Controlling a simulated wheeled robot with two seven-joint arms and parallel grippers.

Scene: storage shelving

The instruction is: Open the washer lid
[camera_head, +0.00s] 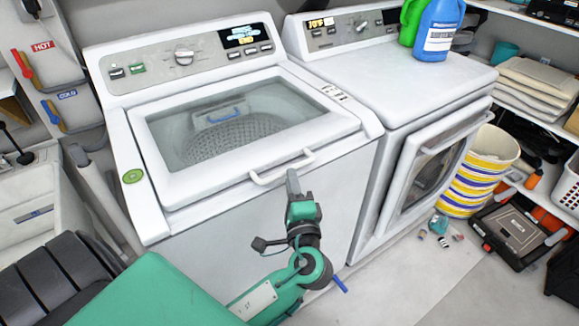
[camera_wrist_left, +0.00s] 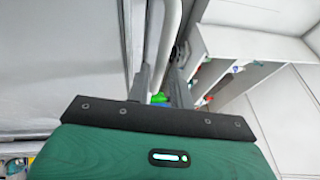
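The white washer (camera_head: 250,225) stands at left centre in the head view with its lid (camera_head: 155,185) down. The lid has a clear window showing the drum, and a white bar handle (camera_head: 268,180) at its front edge. My left gripper (camera_head: 293,182) is at the right part of this handle, its fingertips at the bar. In the left wrist view the white handle (camera_wrist_left: 170,35) runs up between the two fingers of my left gripper (camera_wrist_left: 163,75), which look apart. Whether a finger touches the bar is unclear. My right gripper is not in view.
A front-loading dryer (camera_head: 400,100) stands to the right, with green and blue bottles (camera_head: 437,30) on top. A striped basket (camera_head: 480,170), a dark case (camera_head: 515,230) and shelves are farther right. Several small items (camera_head: 440,225) lie on the floor. Hot and cold wall taps are at left.

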